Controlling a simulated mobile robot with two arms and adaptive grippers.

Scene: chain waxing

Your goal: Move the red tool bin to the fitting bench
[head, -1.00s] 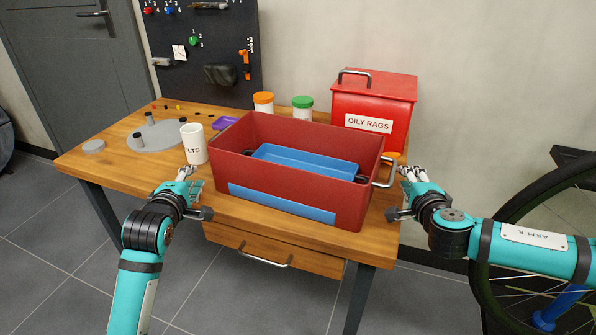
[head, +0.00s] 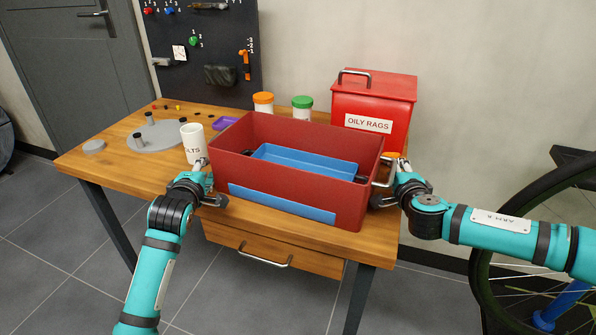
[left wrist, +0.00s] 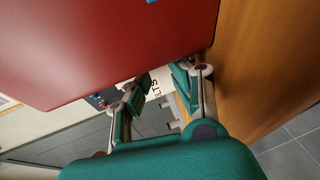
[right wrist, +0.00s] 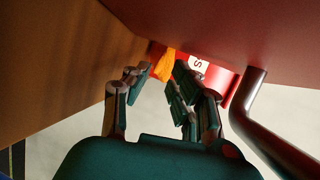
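The red tool bin (head: 285,180) sits on the wooden bench, with a blue tray (head: 300,170) inside and a blue label on its front. Its right metal handle (head: 382,172) shows; its left handle is hidden. My left gripper (head: 207,168) is at the bin's left end. In the left wrist view its fingers (left wrist: 162,84) are apart and empty, close to the bin wall (left wrist: 110,50). My right gripper (head: 396,168) is by the right handle. In the right wrist view its fingers (right wrist: 160,78) are apart, and the handle (right wrist: 262,125) passes outside them, to the right.
A white mug (head: 193,143) stands close to my left gripper. A red oily rags can (head: 373,105) and jars with orange (head: 263,98) and green (head: 302,101) lids stand behind the bin. A bicycle wheel (head: 530,250) is at the right, near my right arm.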

